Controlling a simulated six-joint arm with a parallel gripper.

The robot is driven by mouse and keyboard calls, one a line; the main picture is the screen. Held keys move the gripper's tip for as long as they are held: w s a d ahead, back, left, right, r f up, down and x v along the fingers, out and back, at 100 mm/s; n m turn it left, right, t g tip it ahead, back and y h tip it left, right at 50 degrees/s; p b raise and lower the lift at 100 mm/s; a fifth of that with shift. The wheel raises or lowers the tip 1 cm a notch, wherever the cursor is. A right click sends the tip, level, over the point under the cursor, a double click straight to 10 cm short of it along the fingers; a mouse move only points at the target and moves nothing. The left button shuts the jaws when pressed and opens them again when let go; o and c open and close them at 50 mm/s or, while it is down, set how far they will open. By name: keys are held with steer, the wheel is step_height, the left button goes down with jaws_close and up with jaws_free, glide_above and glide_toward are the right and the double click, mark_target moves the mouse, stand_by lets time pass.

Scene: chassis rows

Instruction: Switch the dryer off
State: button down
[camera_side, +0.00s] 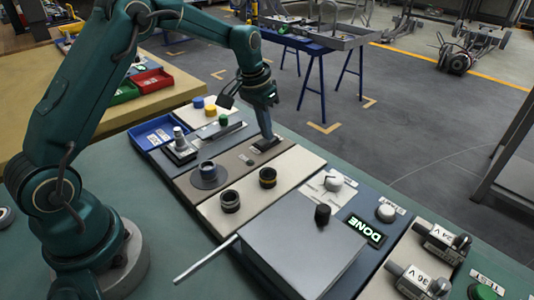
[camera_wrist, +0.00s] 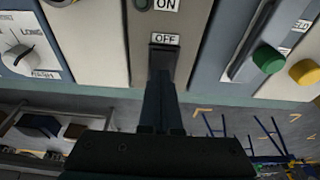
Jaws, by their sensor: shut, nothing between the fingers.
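My gripper (camera_side: 268,136) is shut and empty, pointing down at a dark switch (camera_side: 264,145) on a brown-grey panel strip (camera_side: 228,163). In the wrist view the shut fingers (camera_wrist: 161,75) reach the panel just below the OFF label (camera_wrist: 165,39). They cover most of the dark part there, so its position is hidden; I cannot tell whether they touch it. The ON label (camera_wrist: 166,4) is farther up, beside a dark round part (camera_wrist: 142,4) cut by the picture edge. No dryer name is readable.
A panel with a white knob (camera_side: 333,183) and a lit green DONE display (camera_side: 365,230) stands right. In the wrist view a LONG/WASH dial (camera_wrist: 19,55) is left; green (camera_wrist: 267,58) and yellow (camera_wrist: 305,71) buttons are right. A blue tray (camera_side: 157,132) lies left.

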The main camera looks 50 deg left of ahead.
steer(key=shift+r, duration=0.1)
steer(key=shift+r, duration=0.4)
steer(key=s+v, duration=0.2)
steer(key=v, duration=1)
steer(key=shift+s, duration=0.35)
steer(key=s+d+r+m+t, duration=0.1)
steer(key=s+d+r+t, duration=0.1)
steer(key=s+d+r, duration=0.5)
steer(key=s+f+n+t, duration=0.1)
steer(key=s+f, duration=0.8)
steer(key=s, duration=0.2)
steer(key=shift+s, duration=0.4)
